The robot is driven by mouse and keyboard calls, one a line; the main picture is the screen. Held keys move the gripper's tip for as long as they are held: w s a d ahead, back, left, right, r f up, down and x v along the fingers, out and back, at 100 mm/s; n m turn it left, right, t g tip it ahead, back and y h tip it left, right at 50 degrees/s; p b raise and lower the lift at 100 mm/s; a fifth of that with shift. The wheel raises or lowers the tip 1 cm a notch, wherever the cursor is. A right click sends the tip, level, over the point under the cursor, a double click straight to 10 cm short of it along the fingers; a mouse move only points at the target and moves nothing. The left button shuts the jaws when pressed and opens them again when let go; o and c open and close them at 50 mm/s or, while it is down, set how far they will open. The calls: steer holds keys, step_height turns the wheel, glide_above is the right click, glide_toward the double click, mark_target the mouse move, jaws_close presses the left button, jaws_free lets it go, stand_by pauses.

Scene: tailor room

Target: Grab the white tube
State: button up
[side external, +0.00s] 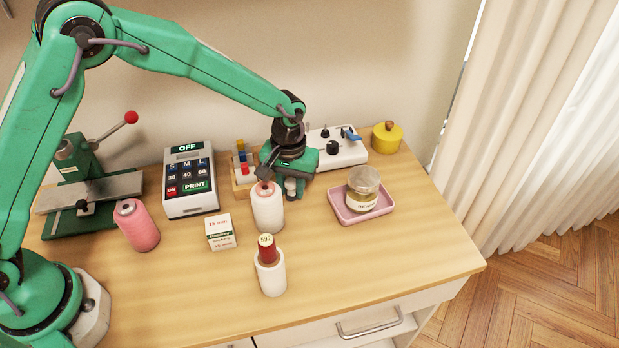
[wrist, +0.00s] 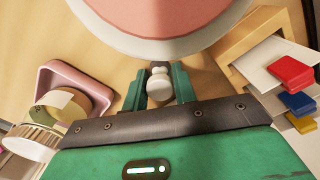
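A small white tube (side external: 291,187) stands low at the back of the worktop, partly hidden by my gripper in the side view. In the wrist view the white tube (wrist: 160,86) shows as a rounded white shape between the two green fingers. My gripper (side external: 290,183) points down, with one finger on each side of the tube; it also shows in the wrist view (wrist: 160,90). The fingers look close to the tube, but I cannot tell whether they touch it.
A red spool sits in a white holder (side external: 271,279). A pink tray (side external: 378,210) with a jar is at right, and coloured blocks (side external: 243,167) are at left. A white control box (side external: 345,151) stands behind.

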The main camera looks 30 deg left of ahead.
mark_target(291, 182)
steer(key=c, duration=0.4)
steer(key=shift+c, duration=0.3)
steer(key=shift+r, duration=0.1)
steer(key=shift+r, duration=4.95)
